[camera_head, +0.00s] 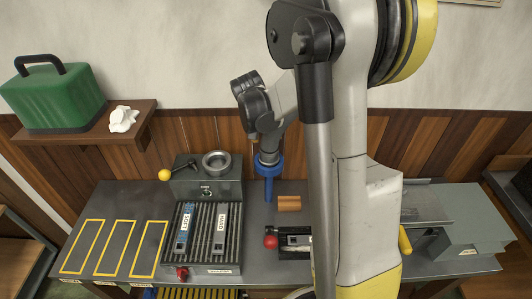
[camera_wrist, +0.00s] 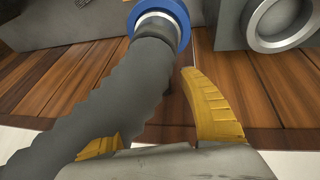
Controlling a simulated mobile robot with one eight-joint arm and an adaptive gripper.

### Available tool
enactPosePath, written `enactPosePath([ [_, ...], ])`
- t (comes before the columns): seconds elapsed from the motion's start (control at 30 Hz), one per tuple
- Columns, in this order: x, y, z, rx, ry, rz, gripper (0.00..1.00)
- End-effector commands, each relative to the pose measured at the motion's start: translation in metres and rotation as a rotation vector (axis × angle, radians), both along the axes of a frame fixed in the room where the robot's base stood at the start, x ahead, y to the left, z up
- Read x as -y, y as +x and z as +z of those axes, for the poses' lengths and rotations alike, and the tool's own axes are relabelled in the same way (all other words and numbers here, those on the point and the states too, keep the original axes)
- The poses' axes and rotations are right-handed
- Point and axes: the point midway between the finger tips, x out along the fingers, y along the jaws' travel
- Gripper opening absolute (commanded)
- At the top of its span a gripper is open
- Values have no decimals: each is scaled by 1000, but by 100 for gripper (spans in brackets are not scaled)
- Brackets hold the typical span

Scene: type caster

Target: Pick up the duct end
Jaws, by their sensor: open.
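The duct end is a dark grey ribbed hose (camera_wrist: 110,95) with a blue and white collar (camera_wrist: 160,22) at the top of the wrist view. In the head view a blue collar (camera_head: 269,162) with a blue stem below it shows above the bench, under my wrist. My gripper (camera_wrist: 150,105) is open. Its yellow fingers lie on either side of the hose in the wrist view. The left finger is partly hidden behind the hose. Whether either finger touches the hose, I cannot tell. The gripper is small and partly hidden in the head view.
The grey bench (camera_head: 150,195) holds a vise-like block with a ring (camera_head: 216,162), a slatted tray (camera_head: 213,262) with labelled pieces, a brown block (camera_head: 289,203) and a red-knobbed fixture (camera_head: 271,241). A green case (camera_head: 54,98) stands on a shelf at left. My arm hides the bench's right middle.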

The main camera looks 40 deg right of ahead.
Motion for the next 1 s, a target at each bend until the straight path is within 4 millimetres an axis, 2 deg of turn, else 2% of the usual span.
enactPosePath([
  [0.17,3,2,-11,0,1,0,49],
  [0.43,16,7,-49,1,1,-1,49],
  [0.7,17,8,-52,0,1,1,48],
  [0.87,17,8,-52,0,1,1,0],
  [1.0,17,8,-52,0,1,1,0],
])
